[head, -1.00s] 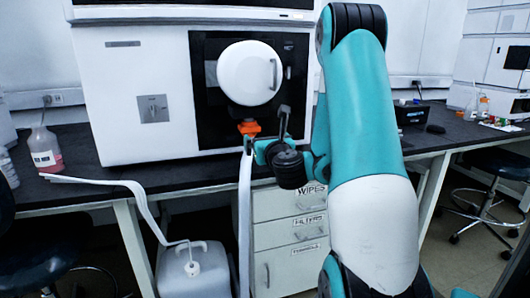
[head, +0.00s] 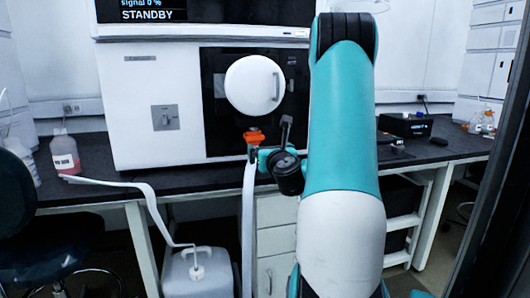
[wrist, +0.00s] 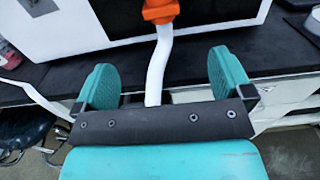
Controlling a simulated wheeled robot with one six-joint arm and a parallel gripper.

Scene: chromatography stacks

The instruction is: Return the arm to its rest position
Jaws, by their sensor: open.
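My arm rises in front of the bench, a teal and white arm in the head view. My gripper (head: 264,158) hangs just below an orange fitting (head: 254,137) on the front of the white instrument. In the wrist view the two teal fingers of my gripper (wrist: 165,82) are wide apart, with nothing gripped. The orange fitting (wrist: 160,10) shows beyond them at the top. A white tube (wrist: 156,75) runs down from it and shows in the gap between the fingers; I cannot tell its depth.
The white instrument (head: 150,85) stands on the black bench, with a round white door (head: 253,85). A bottle of pink liquid (head: 66,158) is at left. A carboy (head: 196,272) stands below on the floor. A stool (head: 25,225) is at far left. A dark edge (head: 495,200) borders the right.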

